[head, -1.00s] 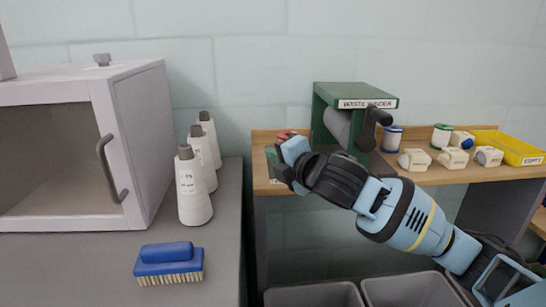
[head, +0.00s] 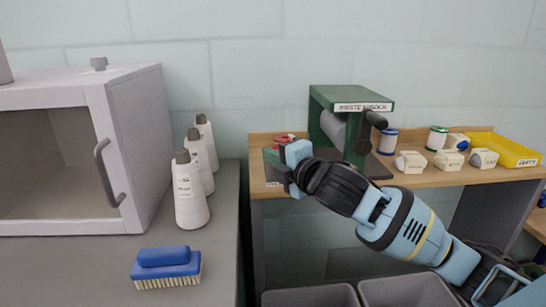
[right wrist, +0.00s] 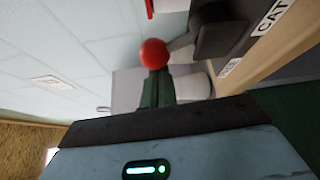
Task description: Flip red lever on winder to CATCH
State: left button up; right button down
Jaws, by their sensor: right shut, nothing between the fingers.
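The green winder (head: 322,97), labelled WASTE WINDER, stands on the wooden bench at the wall. Its red lever knob shows partly in the head view (head: 283,139), just behind my right gripper (head: 279,170). In the right wrist view the round red knob (right wrist: 154,53) sits at the end of a short grey arm on a dark block (right wrist: 222,36). A label reading CAT, cut off by the frame edge (right wrist: 272,16), and one reading FREE (right wrist: 229,67) are beside the block. My right gripper is shut and empty, close to the lever; contact cannot be told. My left gripper is out of view.
Thread spools (head: 387,141), several cream blocks (head: 410,161) and a yellow tray (head: 520,160) stand to the right of the winder. Grey bins (head: 310,295) are below. A left counter holds a cabinet (head: 140,140), white bottles (head: 189,195) and a blue brush (head: 165,262).

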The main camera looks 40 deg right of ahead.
jog(key=shift+s+d+r+m+t, duration=0.2)
jog(key=shift+d+m+t, duration=0.1)
jog(key=shift+m, duration=0.25)
jog(key=shift+s+d+r+m+t, duration=0.2)
jog(key=shift+d+m+t, duration=0.1)
jog(key=shift+m, duration=0.25)
jog(key=m+t, duration=0.1)
jog(key=s+d+m+h+p, duration=0.1)
jog(key=m, duration=0.1)
jog(key=shift+d+r+m+t, duration=0.2)
jog(key=shift+m+t, duration=0.1)
jog(key=shift+t, duration=0.1)
jog(key=shift+s+d+m+t+h, duration=0.2)
jog(key=shift+d+m+h, duration=0.05)
jog(key=shift+m, duration=0.35)
jog(key=shift+s+d+m+t+h, duration=0.15)
jog(key=shift+d+m+t+h, duration=0.1)
jog(key=shift+m, duration=0.35)
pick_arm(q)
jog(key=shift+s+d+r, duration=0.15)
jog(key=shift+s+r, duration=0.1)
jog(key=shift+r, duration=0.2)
pick_arm(e)
jog(key=shift+s+d+f+m+h, duration=0.15)
jog(key=shift+d+m+h, duration=0.1)
jog(key=shift+m, duration=0.25)
jog(key=shift+s+d+r+m+h, duration=0.15)
jog(key=shift+m+h, duration=0.1)
jog(key=shift+m, duration=0.25)
jog(key=shift+t, duration=0.25)
